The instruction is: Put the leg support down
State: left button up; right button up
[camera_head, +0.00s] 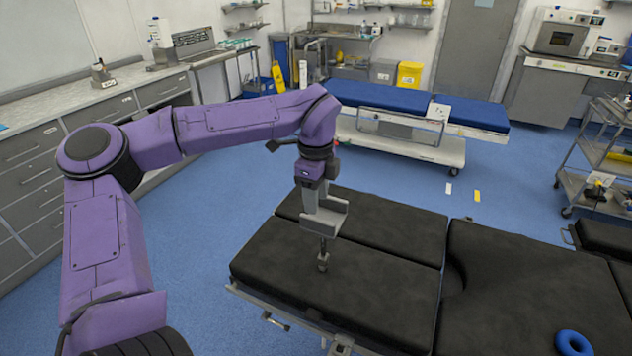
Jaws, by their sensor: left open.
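The operating table has black padded sections. Two long leg pads lie side by side at its left end: the near leg support (375,300) and the far leg support (385,228). Both look roughly level with the main pad (530,275). My left gripper (323,264) points down over the near leg support, close to its far edge. It is open, and I see nothing held in it. Whether the fingertips touch the pad or hover above it, I cannot tell. The gripper hides part of the gap between the two pads. My right gripper is out of view.
A blue ring (573,344) lies on the main pad. A metal side rail (265,308) runs under the near pad. A blue-topped gurney (385,100) stands behind, and a wheeled cart (600,150) is at the right. Blue floor is clear left of the table.

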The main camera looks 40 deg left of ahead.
pick_arm(q)
notch_tip(320, 180, up, 6)
jog(key=shift+f+b, duration=0.15)
jog(key=shift+b, duration=0.15)
dwell(0.3)
